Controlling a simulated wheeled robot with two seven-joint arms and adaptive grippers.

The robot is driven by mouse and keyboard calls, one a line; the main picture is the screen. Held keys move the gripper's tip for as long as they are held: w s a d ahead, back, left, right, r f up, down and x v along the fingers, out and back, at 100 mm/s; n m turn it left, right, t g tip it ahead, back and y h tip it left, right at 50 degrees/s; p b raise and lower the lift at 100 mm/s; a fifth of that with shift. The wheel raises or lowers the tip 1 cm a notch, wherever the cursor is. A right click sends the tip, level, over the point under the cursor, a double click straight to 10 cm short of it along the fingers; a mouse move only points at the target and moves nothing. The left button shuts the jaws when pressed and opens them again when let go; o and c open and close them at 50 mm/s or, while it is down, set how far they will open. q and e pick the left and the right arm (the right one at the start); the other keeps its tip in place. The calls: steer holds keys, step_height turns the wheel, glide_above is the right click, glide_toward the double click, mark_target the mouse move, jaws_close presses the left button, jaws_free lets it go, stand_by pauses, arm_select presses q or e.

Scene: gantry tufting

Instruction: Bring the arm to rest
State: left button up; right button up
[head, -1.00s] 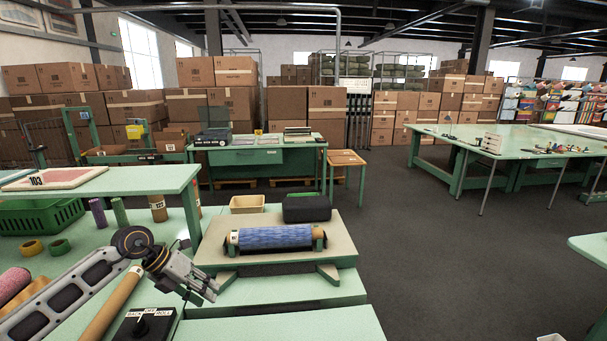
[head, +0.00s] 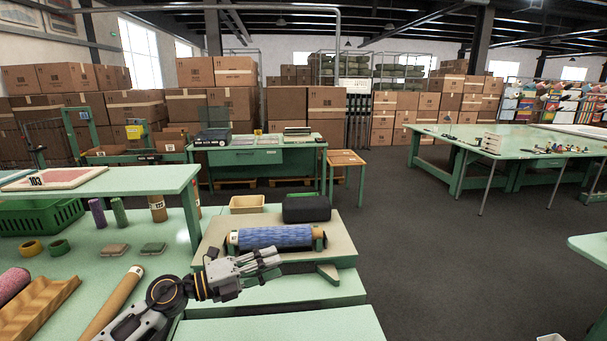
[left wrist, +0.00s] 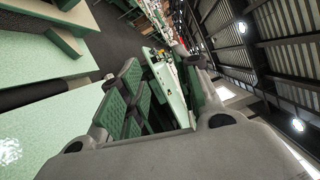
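My left arm comes in from the lower left in the head view. Its gripper (head: 272,257) is empty, in front of the roller stand (head: 210,252) and above the green bench. A blue yarn roll (head: 275,237) lies across the stand, behind the gripper; I cannot tell how far apart they are. In the left wrist view my left gripper (left wrist: 167,78) has its two padded fingers apart, with nothing between them. My right arm and gripper are in neither view.
A cardboard tube (head: 112,302) and a tan trough (head: 38,305) lie left of my arm. A green shelf (head: 140,181) overhangs the left. Open floor (head: 430,260) lies right.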

arm_select(q)
steer(key=w+a+n+t+y, duration=0.2)
steer(key=a+n+t+y, duration=0.85)
steer(key=n, duration=0.95)
steer(key=s+a+f+n+g+y, duration=0.2)
steer(key=f+n+y, duration=0.15)
steer(key=f, duration=0.25)
steer(key=s+a+f+n+g+y, duration=0.2)
steer(key=s+a+f+n+y, duration=0.15)
steer(key=f, duration=0.25)
steer(key=s+d+f+n+g+h, duration=0.1)
steer(key=s+f+n+g, duration=0.1)
steer(key=s+f+g, duration=0.7)
steer(key=s+d+f+n+g+h, duration=0.15)
steer(key=s+f, duration=0.45)
steer(key=s, duration=0.7)
step_height(320, 180, down, 33)
steer(key=s+g+y, duration=0.1)
steer(key=s+g, duration=0.1)
steer(key=s+a+f, duration=0.2)
steer(key=s+f, duration=0.8)
steer(key=s, duration=0.1)
steer(key=s+a+f+g, duration=0.1)
steer(key=s+a+f, duration=0.1)
steer(key=s+f, duration=0.7)
steer(key=shift+s+a+f, duration=0.15)
steer(key=shift+s+f, duration=0.25)
steer(key=shift+s, duration=0.75)
